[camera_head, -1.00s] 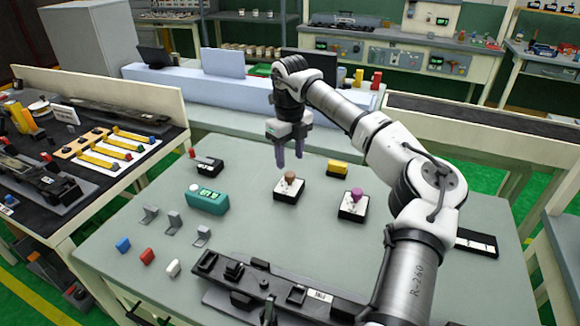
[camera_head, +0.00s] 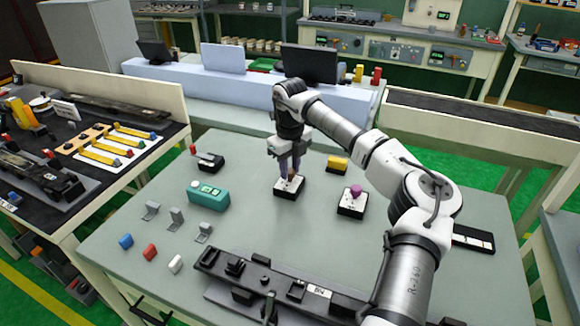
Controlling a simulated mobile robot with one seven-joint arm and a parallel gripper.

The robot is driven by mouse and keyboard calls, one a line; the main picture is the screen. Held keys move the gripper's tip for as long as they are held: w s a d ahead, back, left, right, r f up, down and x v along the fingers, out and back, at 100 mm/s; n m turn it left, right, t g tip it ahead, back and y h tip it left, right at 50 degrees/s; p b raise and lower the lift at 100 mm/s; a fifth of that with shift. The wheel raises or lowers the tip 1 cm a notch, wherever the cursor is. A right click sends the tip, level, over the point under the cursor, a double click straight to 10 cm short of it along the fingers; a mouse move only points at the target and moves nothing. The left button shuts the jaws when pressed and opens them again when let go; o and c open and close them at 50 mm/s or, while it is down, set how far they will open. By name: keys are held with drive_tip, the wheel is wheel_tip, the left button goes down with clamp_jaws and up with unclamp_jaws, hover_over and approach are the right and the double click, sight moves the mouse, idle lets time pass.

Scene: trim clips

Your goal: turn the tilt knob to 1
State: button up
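A white-topped box with a black base (camera_head: 289,190) stands mid-table and bears a brown knob (camera_head: 291,177). A second such box (camera_head: 352,207) to its right bears a purple knob (camera_head: 356,191). The labels and dial marks are too small to read, so I cannot tell which knob is tilt or where it points. My gripper (camera_head: 290,172) points down at the brown knob, with its fingers on either side of it. The fingers hide much of the knob, and I cannot tell whether they grip it or stand just clear.
A teal device with a display (camera_head: 208,195) and a black device (camera_head: 209,162) stand left of the knob boxes. Grey brackets (camera_head: 176,218) and small coloured clips (camera_head: 150,252) lie front left. A black rail fixture (camera_head: 262,279) spans the front.

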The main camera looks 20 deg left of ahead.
drive_tip(key=shift+c, duration=0.6)
drive_tip(key=shift+m, duration=0.3)
drive_tip(key=m+b, duration=0.1)
drive_tip(key=m, duration=0.2)
drive_tip(key=shift+f+b, duration=0.1)
drive_tip(key=shift+b, duration=0.25)
drive_tip(key=m+b, duration=0.2)
drive_tip(key=m, duration=0.3)
drive_tip(key=m+b, duration=0.1)
drive_tip(key=m, duration=0.3)
drive_tip(key=shift+m, duration=0.4)
drive_tip(key=m+b, duration=0.1)
drive_tip(key=m, duration=0.3)
drive_tip(key=shift+b, duration=0.3)
drive_tip(key=shift+m, duration=0.4)
drive_tip(key=o, duration=1)
